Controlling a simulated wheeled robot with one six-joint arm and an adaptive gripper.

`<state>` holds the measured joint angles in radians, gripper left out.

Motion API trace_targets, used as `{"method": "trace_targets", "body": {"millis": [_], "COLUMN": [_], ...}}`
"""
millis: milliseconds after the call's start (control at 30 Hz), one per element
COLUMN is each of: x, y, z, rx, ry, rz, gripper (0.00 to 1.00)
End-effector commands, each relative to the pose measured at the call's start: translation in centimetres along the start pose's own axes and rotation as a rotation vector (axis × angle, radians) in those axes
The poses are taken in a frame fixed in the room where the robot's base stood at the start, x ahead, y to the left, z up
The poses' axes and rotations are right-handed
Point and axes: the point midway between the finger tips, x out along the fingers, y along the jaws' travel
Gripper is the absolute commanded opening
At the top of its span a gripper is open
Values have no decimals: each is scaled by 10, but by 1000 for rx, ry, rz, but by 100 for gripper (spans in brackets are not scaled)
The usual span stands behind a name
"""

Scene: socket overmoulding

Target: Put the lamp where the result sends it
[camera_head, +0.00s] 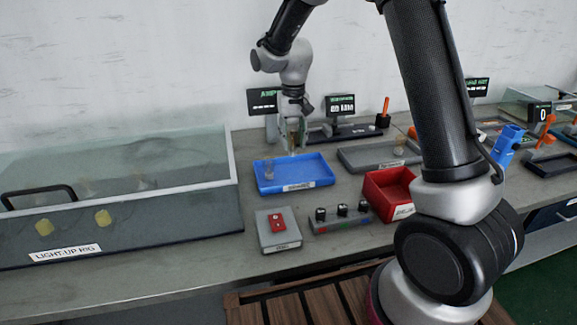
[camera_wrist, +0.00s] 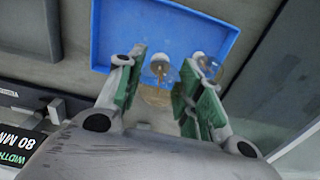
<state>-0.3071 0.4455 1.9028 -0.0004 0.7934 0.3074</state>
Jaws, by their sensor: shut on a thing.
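The glass-walled light-up rig (camera_head: 120,215) stands at left. A red bin (camera_head: 372,196), a grey tray (camera_head: 352,158), a box with a red switch (camera_head: 278,228) and a knob strip (camera_head: 340,220) surround the blue tray. Small display screens (camera_head: 341,105) stand behind.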

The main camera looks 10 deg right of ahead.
Motion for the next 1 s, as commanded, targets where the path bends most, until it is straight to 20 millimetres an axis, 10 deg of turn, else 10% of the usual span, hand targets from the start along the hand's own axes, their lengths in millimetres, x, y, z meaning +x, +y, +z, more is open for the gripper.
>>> {"method": "trace_targets", "body": {"millis": [500,867,900,1000], "x": [68,73,73,73], "y": [0,0,0,0], "z": [0,0,0,0], "rx": [0,0,0,0], "ry": [-1,0,1,1], "rz": [0,0,0,0], "gripper": [18,18,40,58]}}
